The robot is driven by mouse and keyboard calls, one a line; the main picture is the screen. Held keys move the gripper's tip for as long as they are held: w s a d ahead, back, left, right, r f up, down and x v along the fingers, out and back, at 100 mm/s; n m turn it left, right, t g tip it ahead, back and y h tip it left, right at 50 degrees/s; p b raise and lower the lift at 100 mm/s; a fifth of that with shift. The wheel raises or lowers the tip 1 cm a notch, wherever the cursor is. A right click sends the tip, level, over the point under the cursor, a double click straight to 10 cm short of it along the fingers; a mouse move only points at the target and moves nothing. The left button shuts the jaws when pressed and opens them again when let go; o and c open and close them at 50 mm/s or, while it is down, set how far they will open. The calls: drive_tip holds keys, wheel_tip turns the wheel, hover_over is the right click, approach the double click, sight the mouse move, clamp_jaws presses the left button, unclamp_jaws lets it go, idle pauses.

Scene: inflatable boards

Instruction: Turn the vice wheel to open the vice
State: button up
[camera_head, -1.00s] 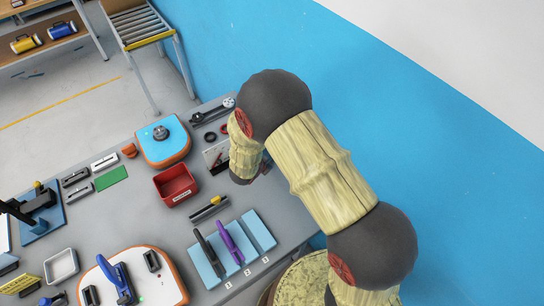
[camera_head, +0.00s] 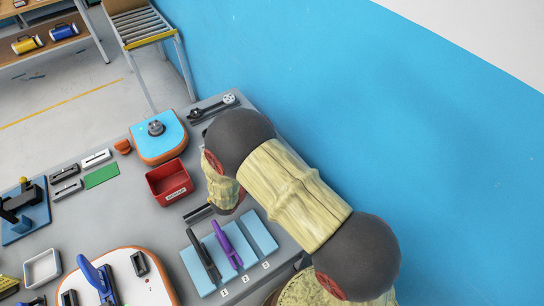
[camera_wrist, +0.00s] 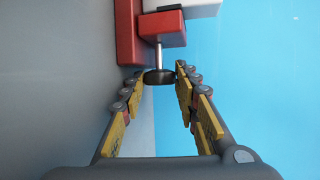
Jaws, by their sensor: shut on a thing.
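The vice shows in the wrist view as a red body (camera_wrist: 129,40) with a red block on a metal screw shaft (camera_wrist: 158,55). Its dark round wheel (camera_wrist: 159,77) sits at the end of that shaft. My gripper (camera_wrist: 161,74) has its two yellow-padded fingers on either side of the wheel, shut on it at the fingertips. A white block is partly visible at the top, beside the red parts. In the head view my arm hides the vice, the wheel and the fingers.
The grey bench has a red bin (camera_head: 169,183), an orange-edged blue board (camera_head: 158,137), a light-blue stand with black and purple tools (camera_head: 226,244), and a white board (camera_head: 150,289). A blue wall (camera_head: 400,110) rises close behind my arm.

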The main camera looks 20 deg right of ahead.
idle(0.3)
drive_tip(key=o, duration=1.1)
drive_tip(key=shift+c, duration=0.2)
drive_tip(key=shift+o, duration=0.2)
drive_tip(key=shift+v, duration=4)
drive_tip(key=shift+o, duration=0.2)
